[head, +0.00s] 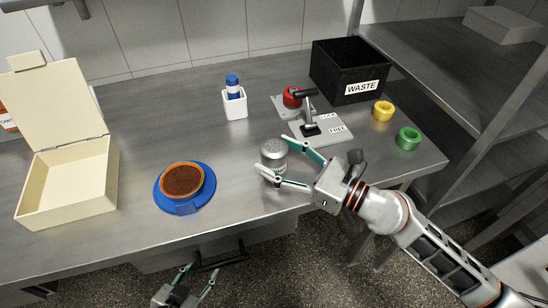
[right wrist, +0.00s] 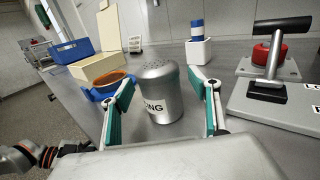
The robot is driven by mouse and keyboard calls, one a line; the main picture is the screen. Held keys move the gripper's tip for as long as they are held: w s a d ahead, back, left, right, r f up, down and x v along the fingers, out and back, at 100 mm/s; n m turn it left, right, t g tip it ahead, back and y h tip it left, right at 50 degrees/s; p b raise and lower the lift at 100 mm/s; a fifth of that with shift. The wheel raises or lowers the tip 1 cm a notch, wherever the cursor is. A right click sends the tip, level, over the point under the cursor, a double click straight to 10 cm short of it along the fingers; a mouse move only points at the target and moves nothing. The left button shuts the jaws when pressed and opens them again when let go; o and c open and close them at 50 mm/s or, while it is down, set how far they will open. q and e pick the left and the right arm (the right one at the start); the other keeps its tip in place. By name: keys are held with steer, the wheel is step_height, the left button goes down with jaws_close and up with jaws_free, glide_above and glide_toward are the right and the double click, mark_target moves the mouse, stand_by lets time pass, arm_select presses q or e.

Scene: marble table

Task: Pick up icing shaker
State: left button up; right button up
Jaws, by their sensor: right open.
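The icing shaker (head: 273,153) is a metal can with a perforated domed top, standing upright on the steel table. My left gripper (head: 195,278) is open and empty, low in front of the table edge.
A blue plate with a brown-filled orange dish (head: 182,180) is left of the shaker. An open cream box (head: 68,180) is further left. A white holder (head: 235,104) with a blue-and-white bottle is behind. A grey lever device (head: 322,130), black WASTE bin (head: 349,70), yellow ring (head: 383,110) and green ring (head: 408,138) are right.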

steer(key=shift+w+a+r, duration=0.1)
steer(key=shift+w+a, duration=0.15)
steer(key=shift+a, duration=0.3)
steer(key=c, duration=1.4)
